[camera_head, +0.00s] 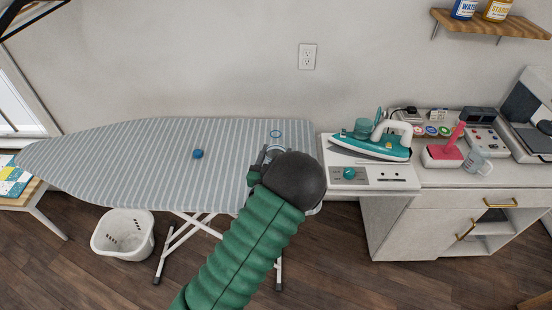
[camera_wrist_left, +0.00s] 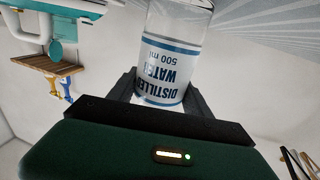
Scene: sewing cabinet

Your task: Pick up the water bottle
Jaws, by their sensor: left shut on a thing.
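The water bottle (camera_wrist_left: 165,70) is clear with a white and blue label reading "DISTILLED WATER 500 ml", upside down in the left wrist view. My left gripper (camera_wrist_left: 161,98) is shut on it, with a dark finger on each side. In the head view, a clear outline with a blue ring (camera_head: 275,134), apparently the bottle, shows just beyond my left gripper (camera_head: 268,154), over the right end of the striped ironing board (camera_head: 120,160). My wrist hides most of the bottle there, so I cannot tell whether it touches the board. My right gripper is not in view.
A small blue object (camera_head: 197,153) lies on the board. Right of the board, a teal iron (camera_head: 372,144) rests on a white stand (camera_head: 366,176) on the cabinet. A pink item (camera_head: 446,152) and a clear cup (camera_head: 477,161) stand farther right. A white basket (camera_head: 124,236) is on the floor.

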